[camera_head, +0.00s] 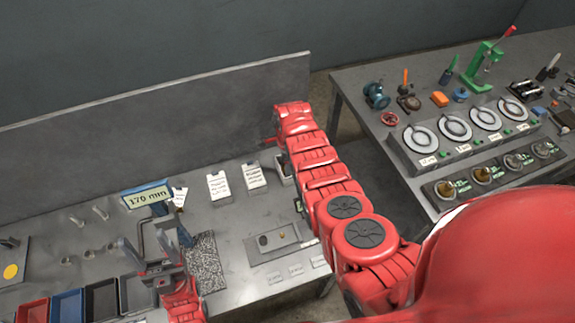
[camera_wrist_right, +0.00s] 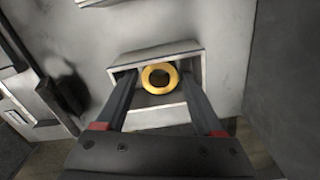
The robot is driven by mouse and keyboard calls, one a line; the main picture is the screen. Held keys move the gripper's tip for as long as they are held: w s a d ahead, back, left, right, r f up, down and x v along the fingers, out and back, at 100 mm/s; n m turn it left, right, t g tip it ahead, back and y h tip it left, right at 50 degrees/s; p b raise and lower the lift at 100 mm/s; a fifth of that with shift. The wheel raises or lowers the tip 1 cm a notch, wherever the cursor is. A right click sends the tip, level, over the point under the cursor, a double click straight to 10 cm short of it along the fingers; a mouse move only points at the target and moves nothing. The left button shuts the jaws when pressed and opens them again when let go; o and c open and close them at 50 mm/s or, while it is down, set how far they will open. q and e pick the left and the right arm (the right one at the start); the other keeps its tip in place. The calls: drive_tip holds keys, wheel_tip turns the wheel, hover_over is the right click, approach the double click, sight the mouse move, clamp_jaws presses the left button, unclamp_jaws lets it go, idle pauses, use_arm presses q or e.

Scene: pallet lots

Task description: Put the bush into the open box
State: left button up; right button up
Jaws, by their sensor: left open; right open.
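The bush is a yellow ring (camera_wrist_right: 158,79), seen in the right wrist view inside the outline of the small open box (camera_wrist_right: 160,117). I cannot tell whether it rests on the box floor. My right gripper (camera_wrist_right: 158,76) is open, with one dark finger on each side of the bush and the fingertips over the box opening. In the head view the box (camera_head: 284,172) is a light edge mostly behind my red right arm, and the right gripper is hidden. My left gripper (camera_head: 155,246) is open and appears empty over the left part of the bench.
A bench (camera_head: 225,275) carries a grey fixture plate (camera_head: 279,244), a "170 mm" display (camera_head: 147,197), paper cards (camera_head: 218,186) and coloured bins (camera_head: 65,307). A grey panel (camera_head: 150,130) stands behind. A second table at right holds dials (camera_head: 455,127) and a green press (camera_head: 482,66).

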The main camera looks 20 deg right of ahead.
drive_tip(key=shift+r, duration=0.55)
wheel_tip(320, 180, up, 11)
drive_tip(key=b, duration=0.1)
drive_tip(key=shift+s+f, duration=0.1)
drive_tip(key=shift+f, duration=0.05)
